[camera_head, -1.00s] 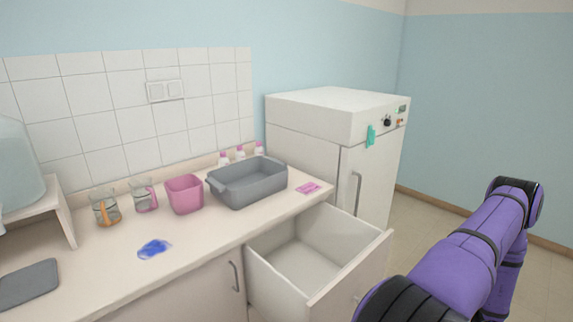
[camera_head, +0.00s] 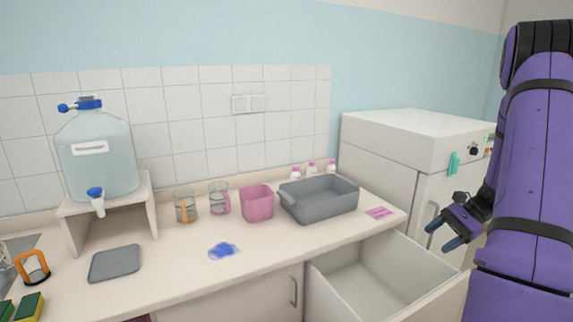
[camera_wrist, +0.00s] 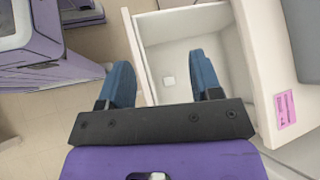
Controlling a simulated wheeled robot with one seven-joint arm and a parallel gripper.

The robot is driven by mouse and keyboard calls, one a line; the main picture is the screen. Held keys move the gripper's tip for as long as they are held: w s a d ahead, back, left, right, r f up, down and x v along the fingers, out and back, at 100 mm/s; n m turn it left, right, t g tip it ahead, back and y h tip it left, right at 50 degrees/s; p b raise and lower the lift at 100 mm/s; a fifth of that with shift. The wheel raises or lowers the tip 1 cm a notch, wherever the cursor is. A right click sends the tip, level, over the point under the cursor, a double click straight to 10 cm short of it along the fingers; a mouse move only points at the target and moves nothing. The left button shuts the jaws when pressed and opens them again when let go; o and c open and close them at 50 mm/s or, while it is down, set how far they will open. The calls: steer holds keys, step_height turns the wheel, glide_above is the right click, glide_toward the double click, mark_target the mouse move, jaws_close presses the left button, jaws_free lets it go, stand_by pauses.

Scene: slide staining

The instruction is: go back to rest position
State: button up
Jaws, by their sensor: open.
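My gripper (camera_head: 451,234) is at the right of the head view, in front of the white cabinet and beside the open drawer. Its two blue fingers are apart with nothing between them. In the wrist view my gripper (camera_wrist: 165,85) points down, with the open drawer (camera_wrist: 190,62) below and beyond the fingers. A small pale square lies on the drawer floor. My purple arm rises along the right edge of the head view.
The open drawer (camera_head: 440,297) juts out below the counter. On the counter are a grey tub (camera_head: 320,203), a pink bin (camera_head: 257,204), two beakers, a blue stain (camera_head: 223,251), a pink label (camera_head: 380,212) and a water jug (camera_head: 98,155). A white cabinet (camera_head: 400,150) stands behind.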

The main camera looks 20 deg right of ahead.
steer(key=w+a+r+n+g+h, duration=0.1)
steer(key=a+r+n+g+h, duration=0.4)
steer(key=a+r, duration=1.2)
steer(key=s+a+r+n+t+h, duration=0.2)
steer(key=s+a+r+n+t, duration=0.1)
steer(key=s+a+n, duration=0.3)
steer(key=s+a+r+n+t+h, duration=0.3)
steer(key=s+a+n, duration=0.3)
steer(key=a, duration=0.4)
steer(key=shift+r+t, duration=0.6)
